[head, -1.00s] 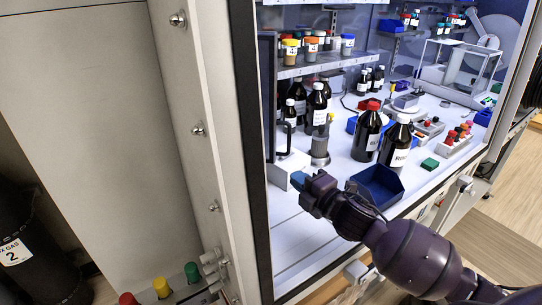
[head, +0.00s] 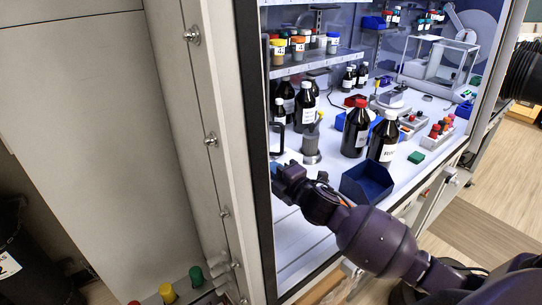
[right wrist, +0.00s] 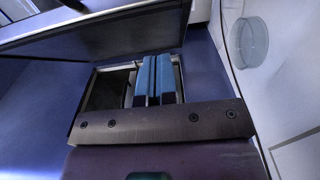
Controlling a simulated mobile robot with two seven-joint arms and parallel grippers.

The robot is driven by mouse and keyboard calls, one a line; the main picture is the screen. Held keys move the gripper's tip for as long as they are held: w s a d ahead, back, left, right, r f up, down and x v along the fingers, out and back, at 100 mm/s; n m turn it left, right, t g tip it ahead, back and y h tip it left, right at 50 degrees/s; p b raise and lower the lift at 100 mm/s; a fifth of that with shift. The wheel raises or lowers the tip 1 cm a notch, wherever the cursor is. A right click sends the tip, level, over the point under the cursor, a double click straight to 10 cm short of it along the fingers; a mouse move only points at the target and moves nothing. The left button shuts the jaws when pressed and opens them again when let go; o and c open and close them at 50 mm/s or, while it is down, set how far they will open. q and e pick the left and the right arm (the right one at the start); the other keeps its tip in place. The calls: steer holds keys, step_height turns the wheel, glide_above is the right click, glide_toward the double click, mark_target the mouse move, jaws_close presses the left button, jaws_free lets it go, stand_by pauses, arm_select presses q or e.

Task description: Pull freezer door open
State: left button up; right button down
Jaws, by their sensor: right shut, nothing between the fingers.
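My right gripper (head: 277,171) reaches into the glove box, beside the dark left edge of its window. In the right wrist view the two blue finger pads (right wrist: 156,78) are shut together with nothing between them. A dark flat panel (right wrist: 100,30) lies beyond the fingertips at the upper left of that view; I cannot tell whether the fingers touch it. I cannot pick out a freezer door for certain in either view. My left gripper is not in view.
A blue bin (head: 367,184) sits near my right forearm. Dark bottles, one a red-capped bottle (head: 356,127), stand behind it. A metal cylinder (head: 312,142) stands close to the gripper. A shelf (head: 315,62) holds small jars. The pale frame (head: 215,150) borders the window at left.

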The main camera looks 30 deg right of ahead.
steer(key=shift+w+d+p, duration=0.15)
steer(key=shift+w+d, duration=0.2)
steer(key=shift+w, duration=0.55)
steer(key=shift+w+d+p, duration=0.15)
steer(key=shift+w+d, duration=0.15)
steer(key=shift+w, duration=0.55)
steer(key=shift+w+d+p, duration=0.15)
steer(key=shift+w+d, duration=0.2)
steer(key=shift+w, duration=0.55)
